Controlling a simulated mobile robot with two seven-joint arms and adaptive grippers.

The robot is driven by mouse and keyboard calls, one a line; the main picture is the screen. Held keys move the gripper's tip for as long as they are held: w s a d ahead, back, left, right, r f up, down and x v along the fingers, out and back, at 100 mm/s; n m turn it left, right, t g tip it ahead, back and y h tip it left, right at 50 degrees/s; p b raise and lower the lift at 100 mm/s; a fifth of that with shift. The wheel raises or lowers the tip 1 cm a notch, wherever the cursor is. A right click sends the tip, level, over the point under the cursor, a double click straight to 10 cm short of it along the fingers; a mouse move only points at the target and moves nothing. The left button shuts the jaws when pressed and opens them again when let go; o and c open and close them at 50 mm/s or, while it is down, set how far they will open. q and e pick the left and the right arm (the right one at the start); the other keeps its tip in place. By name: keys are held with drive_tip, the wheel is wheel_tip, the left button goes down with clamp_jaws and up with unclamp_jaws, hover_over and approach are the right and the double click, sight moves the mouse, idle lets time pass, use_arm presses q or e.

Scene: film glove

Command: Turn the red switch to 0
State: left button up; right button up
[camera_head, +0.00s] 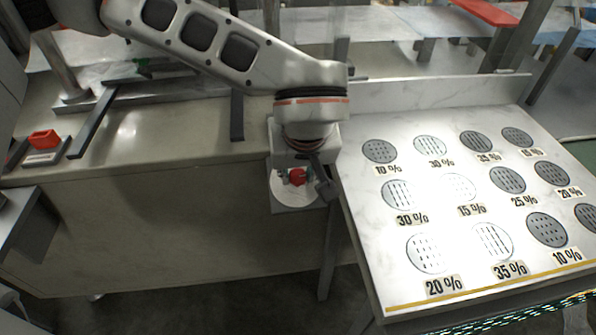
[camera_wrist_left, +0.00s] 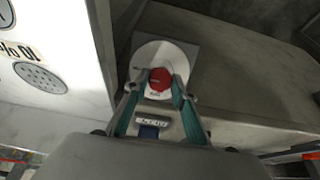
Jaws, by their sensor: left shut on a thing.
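The red switch (camera_head: 297,177) is a small red knob on a round white dial on the front of the counter. In the left wrist view the red switch (camera_wrist_left: 160,79) sits on its white disc (camera_wrist_left: 148,54), which is on a grey square plate. My left gripper (camera_head: 302,172) is at the dial, with its fingers on both sides of the red knob. In the left wrist view the left gripper (camera_wrist_left: 158,92) is shut on the knob. Its pointing direction and the dial marks are too small to read. My right gripper is not in view.
A marble-look board (camera_head: 400,265) with several perforated discs and percentage labels stands to the right of the switch. The long counter (camera_head: 180,150) extends left, with a red block (camera_head: 43,139) on a small stand at its far left.

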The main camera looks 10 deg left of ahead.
use_arm(q)
drive_tip(key=n+p, duration=0.1)
drive_tip(key=n, duration=0.2)
drive_tip(key=shift+s+r+n+h+p, duration=0.1)
drive_tip(key=shift+n+h+p, duration=0.2)
drive_tip(key=shift+p, duration=0.1)
drive_tip(key=n+p, duration=0.1)
drive_tip(key=n, duration=0.4)
drive_tip(key=shift+a+t, duration=0.1)
drive_tip(key=shift+t, duration=0.3)
drive_tip(key=n, duration=0.4)
drive_tip(key=shift+s+f+n+t+p, duration=0.15)
drive_tip(key=shift+f+n+t+p, duration=0.1)
drive_tip(key=shift+n+t+p, duration=0.05)
drive_tip(key=n, duration=0.4)
drive_tip(key=shift+t, duration=0.3)
drive_tip(key=shift+n, duration=0.3)
drive_tip(key=o, duration=1.1)
drive_tip(key=shift+r, duration=0.15)
